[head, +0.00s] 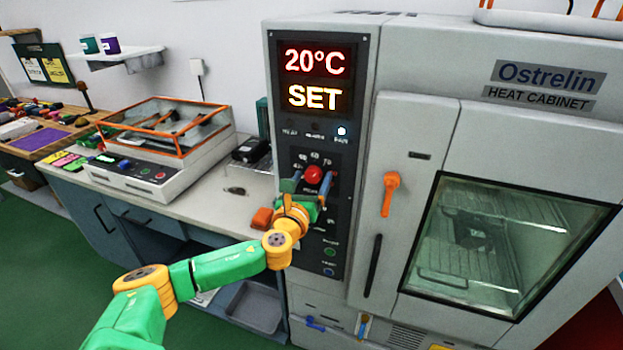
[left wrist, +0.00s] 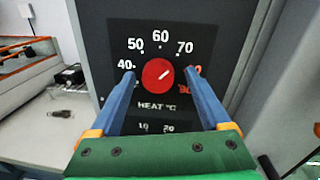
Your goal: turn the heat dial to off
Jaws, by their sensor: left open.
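The heat dial (head: 313,174) is a round red knob on the dark control panel of the heat cabinet. In the left wrist view the dial (left wrist: 157,77) shows a short white mark pointing to the upper right, roughly toward the 70 side. Numbers from 40 to 70 in white, then red figures, ring it; an off label cannot be made out. My left gripper (head: 314,183) is open, its blue fingers on either side of the dial. Whether they touch it cannot be told. My right gripper is not in view.
A display (head: 314,78) above reads 20°C SET. The cabinet door, with an orange handle (head: 390,194), is right of the panel. A counter (head: 215,205) with an orange-framed device (head: 165,140) is on the left. Buttons (head: 329,252) sit below the dial.

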